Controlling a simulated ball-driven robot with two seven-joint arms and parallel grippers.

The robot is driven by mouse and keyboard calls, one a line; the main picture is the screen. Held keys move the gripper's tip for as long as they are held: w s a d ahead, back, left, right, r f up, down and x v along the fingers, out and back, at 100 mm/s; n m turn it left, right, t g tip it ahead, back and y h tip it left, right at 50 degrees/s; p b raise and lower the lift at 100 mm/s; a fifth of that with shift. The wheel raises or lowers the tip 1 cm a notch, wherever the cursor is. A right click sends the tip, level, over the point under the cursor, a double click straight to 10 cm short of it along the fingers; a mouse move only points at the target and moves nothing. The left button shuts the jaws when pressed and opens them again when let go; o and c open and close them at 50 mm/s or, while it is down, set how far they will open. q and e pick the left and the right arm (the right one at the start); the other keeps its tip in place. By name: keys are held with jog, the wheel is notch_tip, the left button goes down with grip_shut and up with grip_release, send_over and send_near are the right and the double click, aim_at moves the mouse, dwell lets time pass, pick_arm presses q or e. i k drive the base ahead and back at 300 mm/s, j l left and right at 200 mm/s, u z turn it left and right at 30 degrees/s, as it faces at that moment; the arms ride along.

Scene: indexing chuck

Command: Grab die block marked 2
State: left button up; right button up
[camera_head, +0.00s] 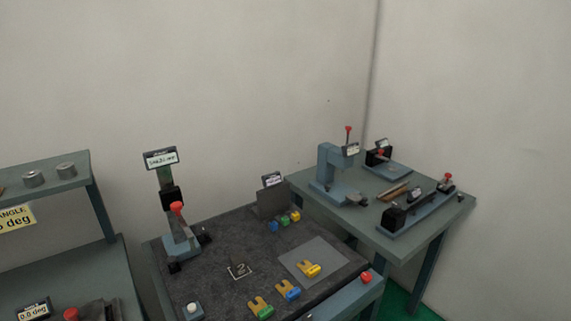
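A small dark piece with a pale "2" and a pale square outline (240,270) is on the dark grey mat (215,285) of the middle table. It is too small to tell whether this is a raised block or a marking on the mat. No other "2" is readable. Neither of my grippers is in view.
A press-like stand with a red knob (177,208) is at the mat's left. Forked yellow pieces with green, blue and yellow parts (288,290) lie at the front, one on a grey plate (327,254). Small coloured blocks (284,219) stand behind. Another table (365,205) holds fixtures.

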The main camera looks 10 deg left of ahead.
aim_at(238, 264)
jog(key=k+l, duration=0.2)
jog(key=l, duration=0.2)
jog(key=k+l, duration=0.45)
jog(key=l, duration=0.3)
